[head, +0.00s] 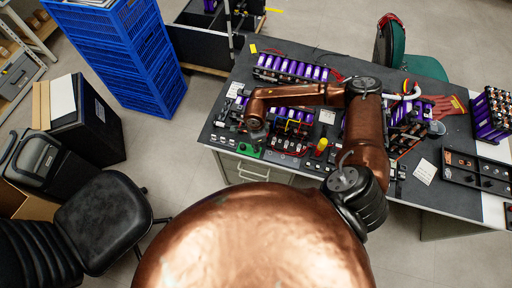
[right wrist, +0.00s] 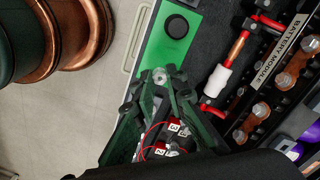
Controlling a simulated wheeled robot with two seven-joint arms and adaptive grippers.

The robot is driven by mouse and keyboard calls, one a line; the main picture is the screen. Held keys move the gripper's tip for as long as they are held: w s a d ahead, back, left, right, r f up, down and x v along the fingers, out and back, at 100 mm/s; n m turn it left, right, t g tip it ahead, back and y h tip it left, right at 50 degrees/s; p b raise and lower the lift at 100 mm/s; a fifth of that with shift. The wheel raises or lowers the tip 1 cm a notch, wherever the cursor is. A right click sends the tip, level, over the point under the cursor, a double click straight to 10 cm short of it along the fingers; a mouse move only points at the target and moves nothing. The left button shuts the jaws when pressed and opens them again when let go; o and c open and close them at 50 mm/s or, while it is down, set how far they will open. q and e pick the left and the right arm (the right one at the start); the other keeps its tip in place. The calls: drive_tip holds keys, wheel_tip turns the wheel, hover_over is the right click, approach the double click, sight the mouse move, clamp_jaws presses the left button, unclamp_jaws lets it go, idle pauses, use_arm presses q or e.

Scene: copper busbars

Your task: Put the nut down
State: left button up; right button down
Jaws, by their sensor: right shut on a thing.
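A small silver nut (right wrist: 160,75) sits between the fingertips of my right gripper (right wrist: 161,82) in the right wrist view. The gripper is shut on it. The fingertips are over the lower part of a green plate (right wrist: 166,48) with a round black spot (right wrist: 178,25), which is clear of the nut. I cannot tell whether the nut touches the plate. In the head view the right gripper (head: 257,135) is at the table's front left, just above the green plate (head: 248,153); the nut is too small to make out there. My left gripper is not in view.
Beside the plate, a battery module (right wrist: 290,65) carries copper busbars with bolts, and a red-and-white tool (right wrist: 226,75) lies in between. The dark table (head: 310,60) holds several purple cell packs and a black tray (head: 470,168) at right. A black chair (head: 100,215) stands front left.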

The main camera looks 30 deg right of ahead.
drive_tip(key=shift+f, duration=0.8)
drive_tip(key=shift+f, duration=0.1)
drive_tip(key=c, duration=1.9)
unclamp_jaws()
drive_tip(key=shift+c, duration=0.2)
wheel_tip(320, 180, up, 12)
